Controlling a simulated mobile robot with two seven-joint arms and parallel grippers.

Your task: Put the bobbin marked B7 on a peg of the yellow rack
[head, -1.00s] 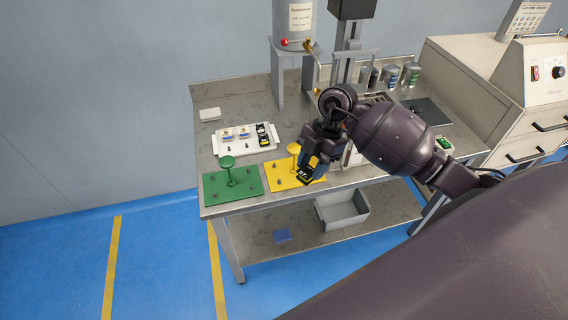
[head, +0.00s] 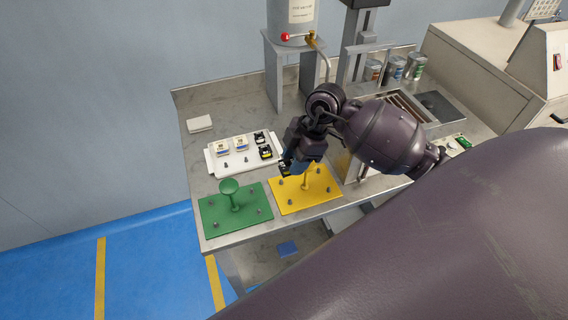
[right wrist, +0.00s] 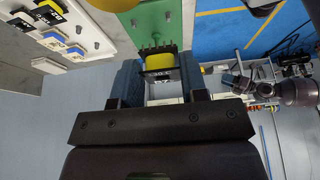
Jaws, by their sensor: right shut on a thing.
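My right gripper (head: 288,166) is shut on a bobbin with a black flange, pins and yellow winding (right wrist: 160,62), seen between the two fingers in the right wrist view. In the head view the gripper is over the back left part of the yellow rack (head: 318,202), a flat plate with short dark pegs and a central yellow post. The gripper hides part of the rack, and I cannot tell whether the bobbin touches a peg. My left gripper is not in view.
The green rack (head: 212,213), with a disc-topped post, stands left of the yellow one. Behind is a white tray (head: 222,169) with white-and-blue and black-and-yellow bobbins. A grey machine stand (head: 272,75) rises at the back. The bench's left side is fairly clear.

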